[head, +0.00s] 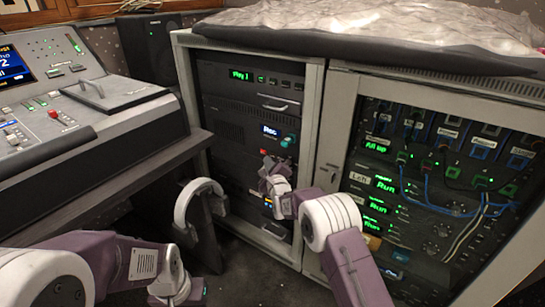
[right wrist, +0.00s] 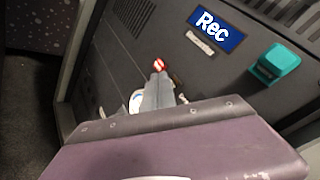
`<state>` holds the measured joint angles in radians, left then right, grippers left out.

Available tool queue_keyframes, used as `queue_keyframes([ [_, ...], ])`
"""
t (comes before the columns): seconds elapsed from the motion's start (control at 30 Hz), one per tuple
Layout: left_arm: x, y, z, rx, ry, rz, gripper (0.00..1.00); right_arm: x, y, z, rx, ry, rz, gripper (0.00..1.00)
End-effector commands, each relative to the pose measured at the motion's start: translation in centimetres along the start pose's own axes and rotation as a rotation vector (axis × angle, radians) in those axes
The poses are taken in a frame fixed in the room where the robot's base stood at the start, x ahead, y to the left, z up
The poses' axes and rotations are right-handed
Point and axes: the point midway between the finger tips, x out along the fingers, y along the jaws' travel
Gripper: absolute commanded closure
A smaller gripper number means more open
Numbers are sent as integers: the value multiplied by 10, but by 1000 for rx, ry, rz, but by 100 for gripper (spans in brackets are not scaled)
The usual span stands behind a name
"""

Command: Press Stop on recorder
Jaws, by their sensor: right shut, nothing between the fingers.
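The recorder (head: 238,135) is a dark panel in the left rack bay. Its blue display (head: 270,130) reads "Rec"; this display also shows in the right wrist view (right wrist: 217,28). A teal button (right wrist: 275,64) sits to the right of the display. A small red part (right wrist: 158,65) shows right at the fingertips, partly hidden by them. My right gripper (head: 265,167) is shut and empty, its tips close to the panel, below and left of the display; I cannot tell if they touch. The fingers also show in the right wrist view (right wrist: 158,90).
The right rack bay (head: 440,180) holds patch cables and green "Run" displays. A lighting console (head: 60,100) stands on a desk at left. A crumpled cover (head: 370,25) lies on the rack. Dark floor is free in front.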

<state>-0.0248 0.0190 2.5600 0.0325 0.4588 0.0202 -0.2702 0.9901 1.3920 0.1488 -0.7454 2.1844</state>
Motion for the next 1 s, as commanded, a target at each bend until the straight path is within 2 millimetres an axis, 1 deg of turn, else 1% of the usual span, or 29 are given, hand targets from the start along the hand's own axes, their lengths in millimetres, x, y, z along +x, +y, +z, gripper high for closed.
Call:
queue_keyframes([
  [0.67,0,0,0,0,0,0,64,0,0,0,0,0,0,100],
  [1.0,5,0,0,0,0,0,64,6,-4,-4,0,0,0,100],
])
